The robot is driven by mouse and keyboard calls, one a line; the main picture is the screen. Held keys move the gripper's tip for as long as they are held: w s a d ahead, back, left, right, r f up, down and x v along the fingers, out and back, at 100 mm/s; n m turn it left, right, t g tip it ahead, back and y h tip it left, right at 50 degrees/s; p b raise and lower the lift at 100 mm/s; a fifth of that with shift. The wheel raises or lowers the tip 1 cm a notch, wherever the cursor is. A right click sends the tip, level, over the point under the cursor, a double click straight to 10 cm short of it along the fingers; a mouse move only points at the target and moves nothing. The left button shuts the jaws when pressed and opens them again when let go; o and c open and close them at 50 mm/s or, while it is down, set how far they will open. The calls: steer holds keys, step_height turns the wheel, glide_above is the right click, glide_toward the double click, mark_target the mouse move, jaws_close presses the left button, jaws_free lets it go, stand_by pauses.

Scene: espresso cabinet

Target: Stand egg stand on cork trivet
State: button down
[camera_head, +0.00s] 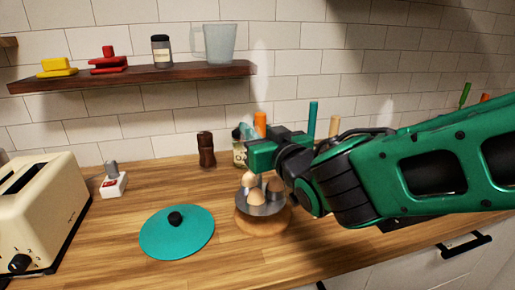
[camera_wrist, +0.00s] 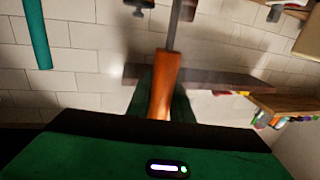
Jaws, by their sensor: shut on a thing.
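The egg stand (camera_head: 262,209), a grey metal piece with several brown and beige eggs, is upright over the round cork trivet (camera_head: 262,225). From this angle I cannot tell whether its base touches the trivet or hangs just above it. My gripper (camera_head: 264,155) is above the stand. In the wrist view, my gripper (camera_wrist: 165,100) is shut around an orange-brown handle (camera_wrist: 164,80) with a grey metal shaft, which appears to be the egg stand's. The fingers and wrist hide part of the stand's upper shaft in the head view.
A teal lid (camera_head: 177,238) with a black knob lies left of the trivet. A dark brown mill (camera_head: 206,150) stands behind, and a cream toaster (camera_head: 38,212) stands at far left. A wooden shelf (camera_head: 135,77) is on the wall. Counter between lid and mill is clear.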

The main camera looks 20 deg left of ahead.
steer(key=shift+w+a+f, duration=0.1)
steer(key=shift+w+f, duration=0.25)
steer(key=shift+f, duration=0.55)
steer(key=shift+w+d+f, duration=0.1)
steer(key=shift+w+f, duration=0.3)
steer(key=shift+f, duration=0.45)
steer(key=shift+w+a+f, duration=0.1)
steer(key=shift+w+f, duration=0.25)
steer(key=shift+f, duration=0.65)
steer(key=c, duration=1.6)
jaws_free()
steer(key=v, duration=1.2)
steer(key=shift+w, duration=0.1)
